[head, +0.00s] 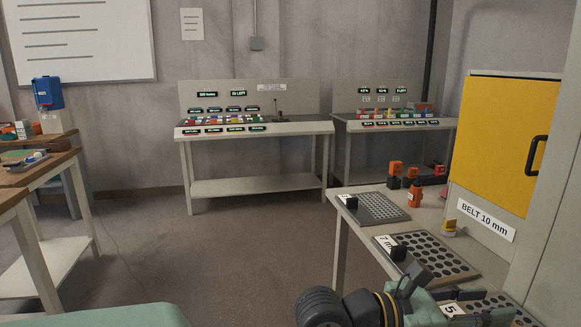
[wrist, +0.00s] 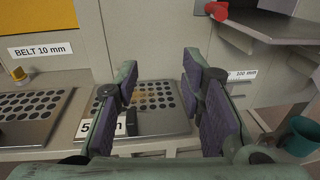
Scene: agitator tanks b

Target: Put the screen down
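Several perforated grey screens lie flat on the right bench. One with a label starting with 5 (wrist: 155,97) lies below and between my gripper's fingers in the wrist view, with a black block (wrist: 131,122) at its front edge.
A grey cabinet with a yellow panel (head: 500,140) and a BELT 10 mm label stands behind the bench. A red knob (wrist: 216,11) and grey shelf (wrist: 250,30) are at upper right, a green cup (wrist: 300,135) at right. The floor (head: 230,250) left of the bench is clear.

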